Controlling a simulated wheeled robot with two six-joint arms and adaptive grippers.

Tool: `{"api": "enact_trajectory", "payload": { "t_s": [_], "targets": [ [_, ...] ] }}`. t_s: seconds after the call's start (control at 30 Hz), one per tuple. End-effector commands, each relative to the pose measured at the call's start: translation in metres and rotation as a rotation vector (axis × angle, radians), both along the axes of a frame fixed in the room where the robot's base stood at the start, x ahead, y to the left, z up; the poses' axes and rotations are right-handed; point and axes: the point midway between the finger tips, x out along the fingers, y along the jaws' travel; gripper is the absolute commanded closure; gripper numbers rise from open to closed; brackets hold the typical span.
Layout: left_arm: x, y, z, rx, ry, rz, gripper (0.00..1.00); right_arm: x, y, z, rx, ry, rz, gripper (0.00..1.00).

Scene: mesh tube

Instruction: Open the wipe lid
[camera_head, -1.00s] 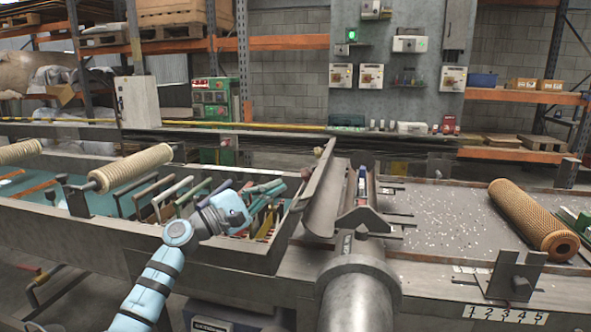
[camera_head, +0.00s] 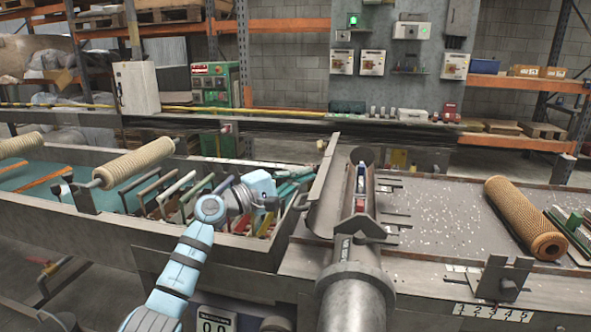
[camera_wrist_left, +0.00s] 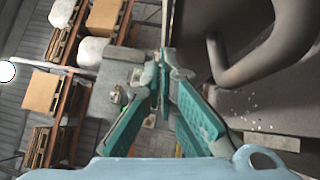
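A narrow upright metal plate (camera_head: 323,185), which looks like the lid, stands tilted along the left side of a metal trough (camera_head: 340,200). A small bracket-like handle (camera_head: 300,201) is on its left side. My left gripper (camera_head: 292,184), with teal fingers, is just left of the plate, over the bin. A thick curved bar (camera_wrist_left: 265,60) is at upper right there. I cannot tell whether the fingers touch the plate. My right gripper is not visible.
A bin (camera_head: 110,226) with several upright coloured-handled tools lies under my left arm. A large pipe (camera_head: 355,290) stands in front of the trough. A brown mesh roll (camera_head: 522,218) lies on the metal table (camera_head: 440,215) at right. Cream rollers (camera_head: 135,162) are at left.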

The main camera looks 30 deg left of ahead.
Motion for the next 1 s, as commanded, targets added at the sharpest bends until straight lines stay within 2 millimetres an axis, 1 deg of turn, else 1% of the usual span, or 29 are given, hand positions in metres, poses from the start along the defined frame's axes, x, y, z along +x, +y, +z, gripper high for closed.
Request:
{"api": "enact_trajectory", "payload": {
  "t_s": [0.03, 0.07, 0.13, 0.3, 1.0],
  "targets": [
    [0.001, -0.006, 0.018, 0.039, 0.007, -0.002, 1.00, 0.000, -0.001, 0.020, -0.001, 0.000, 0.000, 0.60],
    [0.002, -0.010, 0.021, 0.062, 0.012, -0.002, 1.00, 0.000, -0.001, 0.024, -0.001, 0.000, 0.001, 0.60],
    [0.004, -0.016, 0.020, 0.071, 0.015, -0.002, 1.00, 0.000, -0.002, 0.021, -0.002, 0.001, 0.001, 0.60],
    [0.004, -0.015, 0.015, 0.068, 0.018, 0.000, 1.00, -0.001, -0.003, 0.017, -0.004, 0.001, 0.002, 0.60],
    [0.004, -0.015, 0.015, 0.067, 0.017, 0.000, 1.00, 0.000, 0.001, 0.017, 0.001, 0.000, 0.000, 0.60]
  ]
}}
